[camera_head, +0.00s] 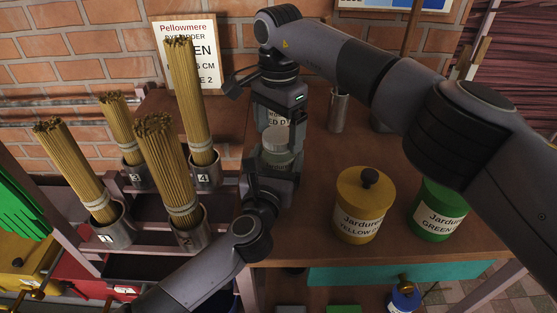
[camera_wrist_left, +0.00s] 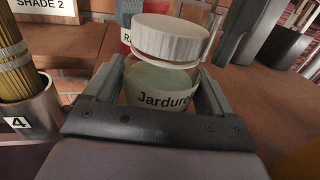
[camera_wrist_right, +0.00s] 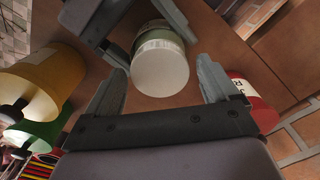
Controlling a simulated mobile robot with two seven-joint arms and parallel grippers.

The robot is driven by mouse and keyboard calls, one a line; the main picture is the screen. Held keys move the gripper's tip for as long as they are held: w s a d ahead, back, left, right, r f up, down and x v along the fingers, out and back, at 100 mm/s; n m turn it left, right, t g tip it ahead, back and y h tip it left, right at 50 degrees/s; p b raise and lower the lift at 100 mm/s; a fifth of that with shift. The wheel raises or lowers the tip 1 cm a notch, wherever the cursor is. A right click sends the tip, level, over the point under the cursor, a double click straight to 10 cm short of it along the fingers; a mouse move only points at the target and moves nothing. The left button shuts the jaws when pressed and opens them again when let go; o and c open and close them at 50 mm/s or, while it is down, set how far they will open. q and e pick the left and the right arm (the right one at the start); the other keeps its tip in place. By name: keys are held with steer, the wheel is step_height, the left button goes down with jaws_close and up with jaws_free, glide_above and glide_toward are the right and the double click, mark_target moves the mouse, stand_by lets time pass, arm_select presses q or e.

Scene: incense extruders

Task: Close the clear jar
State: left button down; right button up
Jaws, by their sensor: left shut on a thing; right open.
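The clear jar (camera_wrist_left: 158,88), with a pale label and pale green contents, stands between the fingers of my left gripper (camera_wrist_left: 160,100). That gripper is shut on its body. A ribbed white lid (camera_wrist_left: 172,38) is at the jar's mouth and looks slightly tilted in the left wrist view. I cannot tell whether it is fully seated. The lid also shows in the head view (camera_head: 278,133) and from above in the right wrist view (camera_wrist_right: 160,68). My right gripper (camera_wrist_right: 160,85) is open above the lid, with its fingers apart on either side and nothing held.
A yellow jar (camera_head: 363,208) and a green jar (camera_head: 437,210) stand to the right on the wooden table. A red jar (camera_wrist_right: 255,100) is close behind. Incense bundles in metal cups (camera_head: 188,235) crowd the left. Bare tabletop (camera_head: 310,225) lies right of the clear jar.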

steer(key=shift+c, duration=0.3)
steer(key=c, duration=1)
steer(key=shift+c, duration=0.3)
steer(key=m, duration=0.5)
steer(key=shift+m, duration=0.3)
steer(key=m, duration=0.4)
steer(key=shift+m, duration=0.4)
steer(key=m, duration=1.5)
steer(key=o, duration=1.3)
steer(key=shift+c, duration=0.2)
